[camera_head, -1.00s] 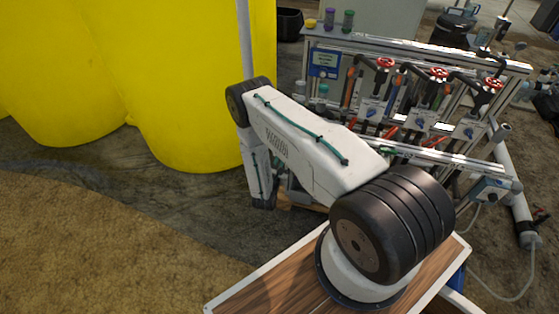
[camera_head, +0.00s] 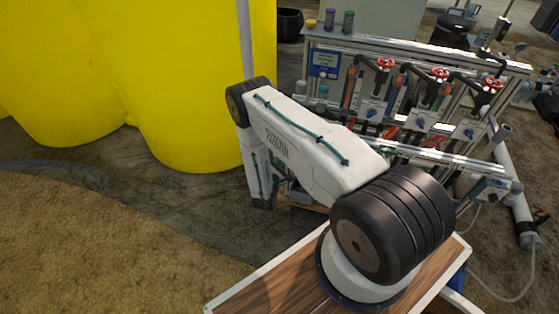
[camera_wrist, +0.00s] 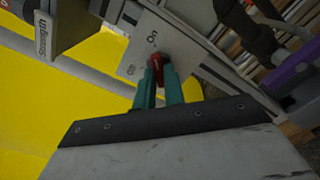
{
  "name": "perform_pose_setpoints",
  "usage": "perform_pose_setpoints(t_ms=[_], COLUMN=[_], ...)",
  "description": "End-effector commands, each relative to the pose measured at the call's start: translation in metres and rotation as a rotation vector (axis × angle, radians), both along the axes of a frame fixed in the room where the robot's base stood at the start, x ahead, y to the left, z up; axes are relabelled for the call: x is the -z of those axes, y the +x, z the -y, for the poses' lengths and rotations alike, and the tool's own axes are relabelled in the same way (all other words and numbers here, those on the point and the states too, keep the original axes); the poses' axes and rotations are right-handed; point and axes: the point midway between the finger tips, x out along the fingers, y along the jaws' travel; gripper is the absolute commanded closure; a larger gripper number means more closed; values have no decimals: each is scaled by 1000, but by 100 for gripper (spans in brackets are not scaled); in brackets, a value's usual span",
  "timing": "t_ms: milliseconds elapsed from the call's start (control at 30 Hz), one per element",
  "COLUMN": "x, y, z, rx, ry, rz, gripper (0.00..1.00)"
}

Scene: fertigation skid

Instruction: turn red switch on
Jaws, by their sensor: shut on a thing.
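In the wrist view the red switch (camera_wrist: 156,62) stands out from a grey plate (camera_wrist: 148,41) lettered "On" near the upper middle and a second, partly blurred word at the lower left. My gripper (camera_wrist: 158,76) has two green fingers, and their tips are closed around the red switch. The switch is partly hidden between the fingertips, so its exact setting is hard to read. In the head view my arm hides the gripper and the red switch.
In the head view the skid frame (camera_head: 430,53) carries several red-handled valves (camera_head: 438,74) and pipes. A large yellow tank (camera_head: 190,80) stands to the left. A purple part (camera_wrist: 292,84) and dark pipes lie right of the plate in the wrist view.

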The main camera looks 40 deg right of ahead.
Motion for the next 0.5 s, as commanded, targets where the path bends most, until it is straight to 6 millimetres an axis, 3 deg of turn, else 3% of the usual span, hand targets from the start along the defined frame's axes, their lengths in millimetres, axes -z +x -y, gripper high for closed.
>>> perform_pose_setpoints(t_ms=[400,433,500], x=[1,1,1], y=[-2,-2,-2], z=[3,3,2], rx=[8,9,8], ry=[4,4,4], rz=[3,3,3], gripper=[100,81,67])
